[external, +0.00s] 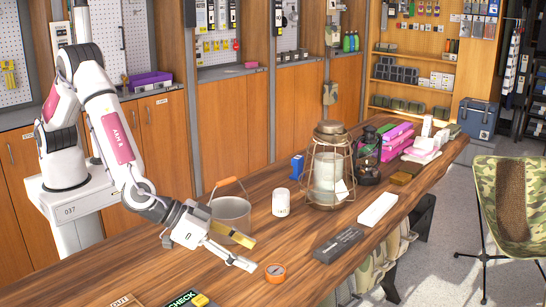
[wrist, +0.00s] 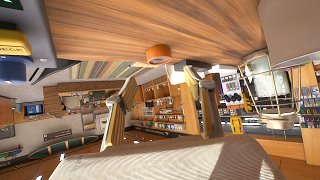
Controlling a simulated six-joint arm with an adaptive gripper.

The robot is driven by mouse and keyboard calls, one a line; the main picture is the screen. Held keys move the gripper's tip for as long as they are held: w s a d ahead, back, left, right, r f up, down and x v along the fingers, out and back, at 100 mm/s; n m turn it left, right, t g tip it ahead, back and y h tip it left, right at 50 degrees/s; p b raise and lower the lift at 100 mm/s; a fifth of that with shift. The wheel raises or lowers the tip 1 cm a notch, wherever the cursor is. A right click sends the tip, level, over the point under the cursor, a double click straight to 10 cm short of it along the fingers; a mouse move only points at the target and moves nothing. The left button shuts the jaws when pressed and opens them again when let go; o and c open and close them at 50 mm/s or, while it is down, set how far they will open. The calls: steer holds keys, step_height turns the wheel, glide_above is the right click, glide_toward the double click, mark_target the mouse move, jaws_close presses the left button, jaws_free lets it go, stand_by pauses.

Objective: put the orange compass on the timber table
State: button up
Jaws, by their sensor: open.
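The orange compass (external: 275,272) is a small round disc resting on the timber table (external: 150,262) near its front edge. It also shows in the wrist view (wrist: 159,54), near the table edge there. My gripper (external: 251,254) is open, low over the table, just left of the compass and apart from it. In the wrist view my two fingers (wrist: 166,97) stand spread, with the compass beyond them and nothing held between them.
A metal pail (external: 231,217) stands close behind my gripper. A white tin (external: 281,203), a caged lantern (external: 328,172), a dark box (external: 338,246) and a white box (external: 377,209) stand farther right. A green-and-black check sign (external: 186,299) lies at the front left.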

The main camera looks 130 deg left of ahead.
mark_target(275, 270)
steer(key=shift+x, duration=1.35)
steer(key=shift+w+a+f, duration=0.3)
steer(key=shift+a+f, duration=0.05)
steer(key=shift+f, duration=0.3)
steer(key=shift+w+a+f, duration=0.25)
steer(key=shift+a+f, duration=0.1)
steer(key=shift+f, duration=0.3)
steer(key=shift+x, duration=1.1)
steer(key=c, duration=1.3)
steer(key=shift+r, duration=0.1)
step_height(275, 270, up, 10)
